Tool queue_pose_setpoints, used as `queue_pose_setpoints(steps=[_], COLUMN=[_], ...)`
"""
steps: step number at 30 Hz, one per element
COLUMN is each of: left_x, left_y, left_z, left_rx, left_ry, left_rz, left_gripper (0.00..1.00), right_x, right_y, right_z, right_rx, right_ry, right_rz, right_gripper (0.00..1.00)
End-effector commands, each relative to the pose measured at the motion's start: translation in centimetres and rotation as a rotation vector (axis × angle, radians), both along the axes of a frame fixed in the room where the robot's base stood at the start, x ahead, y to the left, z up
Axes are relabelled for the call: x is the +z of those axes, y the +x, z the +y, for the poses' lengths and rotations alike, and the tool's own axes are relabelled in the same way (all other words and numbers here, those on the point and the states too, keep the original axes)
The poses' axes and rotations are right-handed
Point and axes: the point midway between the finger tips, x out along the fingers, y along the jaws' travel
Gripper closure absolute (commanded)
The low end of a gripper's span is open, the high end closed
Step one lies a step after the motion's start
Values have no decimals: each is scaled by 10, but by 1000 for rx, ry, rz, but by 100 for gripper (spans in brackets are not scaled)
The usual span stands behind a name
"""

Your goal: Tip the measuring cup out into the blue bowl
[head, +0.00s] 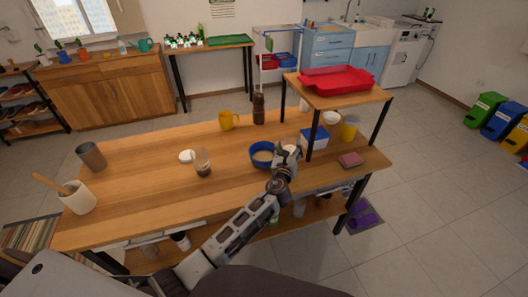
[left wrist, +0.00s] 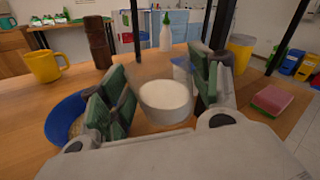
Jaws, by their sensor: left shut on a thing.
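My left gripper (head: 286,153) reaches over the table just right of the blue bowl (head: 262,150). The blue bowl (left wrist: 66,122) is at the left there, partly hidden by a finger. The bowl holds something beige. The cup is beside the bowl, not clearly over it. My right gripper is in neither view.
A yellow mug (head: 228,121) and a brown grinder (head: 258,108) stand behind the bowl. A glass with dark contents (head: 202,164) stands to its left. A raised shelf with a red tray (head: 337,80) and a pink block (head: 351,160) are right. The table's left-middle is clear.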

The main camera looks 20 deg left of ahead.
Motion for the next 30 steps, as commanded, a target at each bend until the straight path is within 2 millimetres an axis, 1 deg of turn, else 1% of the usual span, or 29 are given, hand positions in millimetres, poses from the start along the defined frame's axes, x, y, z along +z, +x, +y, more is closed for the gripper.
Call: queue_pose_setpoints(steps=[3,8,15,19,23,26,30], left_x=[4,8,13,16,15,16,17], left_y=[1,2,3,4,4,4,5], left_z=[6,14,26,33,35,37,39], left_rx=[1,0,0,0,-2,-1,0], left_ry=[-59,-139,-256,-321,-344,-356,-374], left_rz=[6,14,27,34,37,39,40], left_gripper=[66,66,66,66,66,66,66], right_x=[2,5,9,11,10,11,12], right_y=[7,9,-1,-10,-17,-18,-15], right_z=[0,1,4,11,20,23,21], right_rx=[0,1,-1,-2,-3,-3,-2], right_ry=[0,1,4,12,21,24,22], right_rz=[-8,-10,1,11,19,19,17], right_gripper=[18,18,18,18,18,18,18])
